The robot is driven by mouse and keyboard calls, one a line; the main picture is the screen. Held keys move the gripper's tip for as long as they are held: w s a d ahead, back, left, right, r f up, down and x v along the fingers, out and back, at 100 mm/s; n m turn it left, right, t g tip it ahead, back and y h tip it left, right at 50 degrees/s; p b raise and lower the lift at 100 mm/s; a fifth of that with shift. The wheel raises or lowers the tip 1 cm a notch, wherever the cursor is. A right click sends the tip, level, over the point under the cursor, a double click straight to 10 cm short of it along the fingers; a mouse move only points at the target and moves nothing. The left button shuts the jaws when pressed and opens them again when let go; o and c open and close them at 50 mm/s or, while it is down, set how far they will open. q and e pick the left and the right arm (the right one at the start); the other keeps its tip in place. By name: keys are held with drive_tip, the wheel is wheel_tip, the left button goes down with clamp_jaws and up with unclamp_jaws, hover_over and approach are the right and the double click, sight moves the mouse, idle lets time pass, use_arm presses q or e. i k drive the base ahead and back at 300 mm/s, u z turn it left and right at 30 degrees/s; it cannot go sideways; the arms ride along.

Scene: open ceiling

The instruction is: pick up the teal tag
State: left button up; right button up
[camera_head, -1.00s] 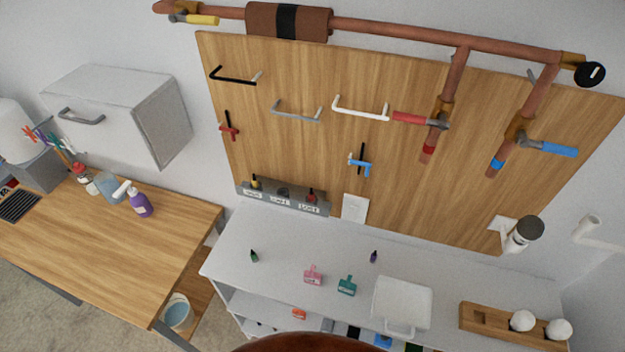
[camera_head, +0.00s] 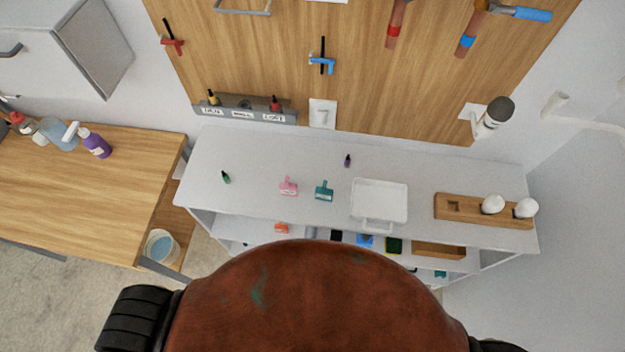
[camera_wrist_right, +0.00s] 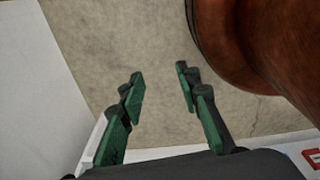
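The teal tag is not in the wrist view, and neither gripper shows in the head view. My left gripper is not seen.
The white box (camera_head: 379,202) and a wooden holder (camera_head: 455,209) with two white knobs stand on the counter. A green bottle (camera_head: 226,177) and a purple bottle (camera_head: 347,161) stand there too. A wooden table (camera_head: 85,185) is at left, with a bucket (camera_head: 160,246) beside it.

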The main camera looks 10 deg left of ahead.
sight(323, 193)
drive_tip(key=z, duration=0.45)
drive_tip(key=k, duration=1.2)
drive_tip(key=u, duration=0.45)
